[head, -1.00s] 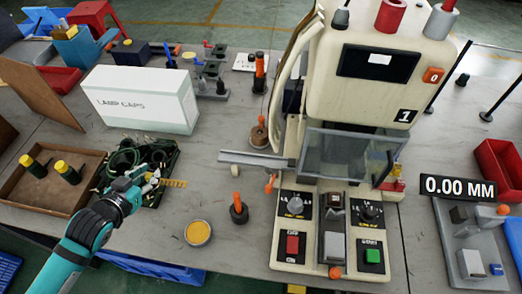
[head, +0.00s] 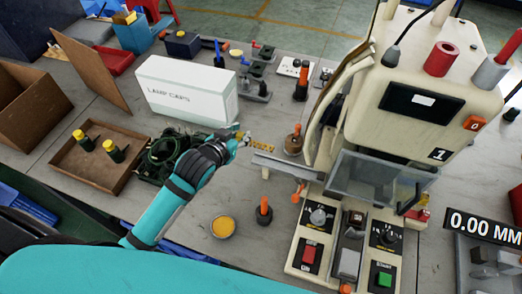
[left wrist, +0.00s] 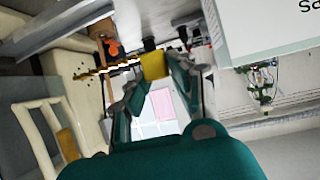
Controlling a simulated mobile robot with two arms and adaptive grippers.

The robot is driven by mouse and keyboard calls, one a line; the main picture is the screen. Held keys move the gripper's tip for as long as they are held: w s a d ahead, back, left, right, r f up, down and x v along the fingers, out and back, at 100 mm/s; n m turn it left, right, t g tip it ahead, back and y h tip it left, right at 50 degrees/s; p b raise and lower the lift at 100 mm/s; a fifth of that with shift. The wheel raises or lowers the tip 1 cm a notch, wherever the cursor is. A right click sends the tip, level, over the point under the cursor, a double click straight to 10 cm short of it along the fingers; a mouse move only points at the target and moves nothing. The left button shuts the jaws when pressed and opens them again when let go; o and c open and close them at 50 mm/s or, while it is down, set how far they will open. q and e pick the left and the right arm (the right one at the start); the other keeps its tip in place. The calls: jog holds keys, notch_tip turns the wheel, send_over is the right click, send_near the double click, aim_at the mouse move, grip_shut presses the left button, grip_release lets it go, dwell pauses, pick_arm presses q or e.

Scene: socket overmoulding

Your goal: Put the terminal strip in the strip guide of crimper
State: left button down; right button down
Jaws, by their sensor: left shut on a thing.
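The terminal strip (head: 262,146) is a thin golden strip with small teeth. My left gripper (head: 241,138) is shut on one end of it, and the rest sticks out to the right. In the left wrist view the toothed strip (left wrist: 98,73) runs left from a yellow part between the fingertips (left wrist: 155,68). The crimper (head: 360,115) is the large beige machine. Its strip guide (head: 283,165) is a grey metal rail reaching out left of the crimper; the strip is close to its outer end. I cannot tell whether they touch. My right gripper is not in view.
A white lamp caps box (head: 185,92) stands behind my left gripper. A dark tray of cables (head: 160,150) and a brown tray (head: 100,175) lie to the left. A yellow dish (head: 223,226) and an orange-handled tool (head: 264,212) stand in front of the guide.

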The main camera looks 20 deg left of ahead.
aim_at(261, 143)
pick_arm(q)
jog(key=d+p, duration=0.1)
jog(key=d, duration=0.4)
jog(key=shift+s+d+r, duration=0.1)
jog(key=shift+d, duration=0.3)
notch_tip(261, 143, down, 2)
jog(key=shift+f, duration=0.2)
notch_tip(261, 143, down, 4)
jog(key=shift+a+r+p, duration=0.1)
jog(key=shift+p, duration=0.25)
jog(key=shift+d+f+p, duration=0.2)
jog(key=shift+f+p, duration=0.05)
jog(key=shift+p, duration=0.05)
jog(key=shift+f, duration=0.3)
jog(key=c, duration=1.1)
grip_release()
jog(key=shift+f, duration=0.1)
